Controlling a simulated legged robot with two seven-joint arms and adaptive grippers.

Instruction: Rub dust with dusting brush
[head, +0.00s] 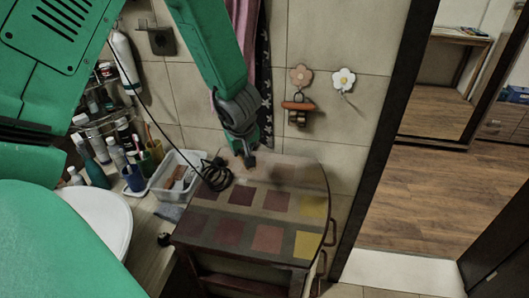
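My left gripper (248,160) is dark and small, at the end of the green arm that reaches in from the upper left. It points down just above the back edge of the tiled wooden table (235,229). I cannot tell whether its fingers are open or shut, and I see nothing clearly held in it. A brown object (179,178), possibly a brush, lies in a white bin (160,186) left of the table. No dusting brush can be identified for certain. A faint brownish smudge shows on the tabletop's back part; I cannot tell if it is dust. My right gripper is not in view.
A white basin (128,222) and a rack of bottles (100,152) stand at the left. A coiled black cable (216,175) lies by the table's left back edge. Flower hooks (301,77) with an orange-and-brown item (297,106) hang on the wall. Wooden floor (420,205) is clear beyond the doorway.

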